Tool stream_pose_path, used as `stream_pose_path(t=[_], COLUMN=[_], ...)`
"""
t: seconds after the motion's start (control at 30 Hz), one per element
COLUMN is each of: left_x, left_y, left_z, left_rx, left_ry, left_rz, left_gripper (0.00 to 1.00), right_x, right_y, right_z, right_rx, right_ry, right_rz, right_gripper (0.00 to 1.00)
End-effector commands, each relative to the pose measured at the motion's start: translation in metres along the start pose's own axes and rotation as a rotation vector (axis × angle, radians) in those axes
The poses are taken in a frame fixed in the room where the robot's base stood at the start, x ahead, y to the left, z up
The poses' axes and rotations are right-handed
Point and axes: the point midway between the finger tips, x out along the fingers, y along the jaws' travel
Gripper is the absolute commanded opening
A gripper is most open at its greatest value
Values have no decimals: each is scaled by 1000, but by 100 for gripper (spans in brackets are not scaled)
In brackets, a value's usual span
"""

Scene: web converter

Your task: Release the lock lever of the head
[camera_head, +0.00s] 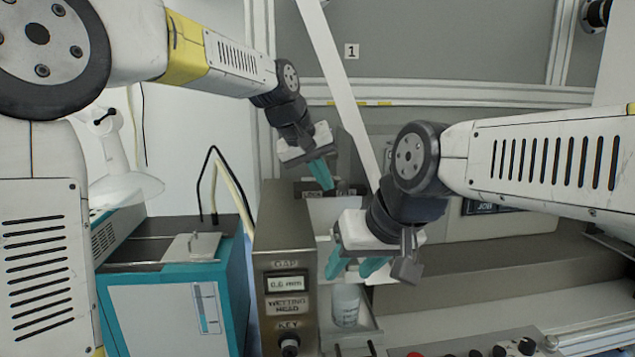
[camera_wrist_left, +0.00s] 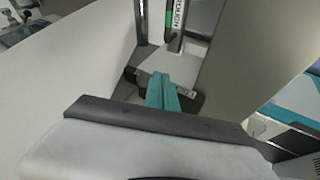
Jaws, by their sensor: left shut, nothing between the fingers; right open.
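The wetting head unit (camera_head: 275,240) has a grey front panel with a gap readout and a key switch. Behind its top, a dark plate with small white lettering (camera_head: 312,191) shows beside my left gripper (camera_head: 321,176). In the left wrist view a dark bar (camera_wrist_left: 190,101) with white marks lies behind my left fingertips (camera_wrist_left: 164,90). I cannot tell for sure whether it is the lock lever, or whether the fingers touch it. My left gripper is shut and empty, pointing down. My right gripper (camera_head: 356,267) is open and empty, lower and to the right.
A clear beaker (camera_head: 345,305) stands below my right gripper. A teal box-shaped machine (camera_head: 180,290) stands at the left. A slanted white strip (camera_head: 335,75) crosses behind my arms. Knobs line the bottom right (camera_head: 500,350). A vertically lettered label (camera_wrist_left: 178,20) shows beyond the left fingers.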

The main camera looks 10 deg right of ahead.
Motion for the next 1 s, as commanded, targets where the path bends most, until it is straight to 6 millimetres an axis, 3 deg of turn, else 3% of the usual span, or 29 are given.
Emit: stream_pose_path(t=[0.3,0.5,1.0], left_x=[-63,-88,-97], left_y=[17,24,24], left_z=[10,15,17], left_rx=[3,1,0], left_ry=[3,1,1], left_rz=[1,0,-3], left_gripper=[0,0,0], right_x=[0,0,0], right_y=[0,0,0], right_z=[0,0,0], right_rx=[0,0,0], right_ry=[0,0,0], right_rz=[0,0,0], right_gripper=[45,45,45])
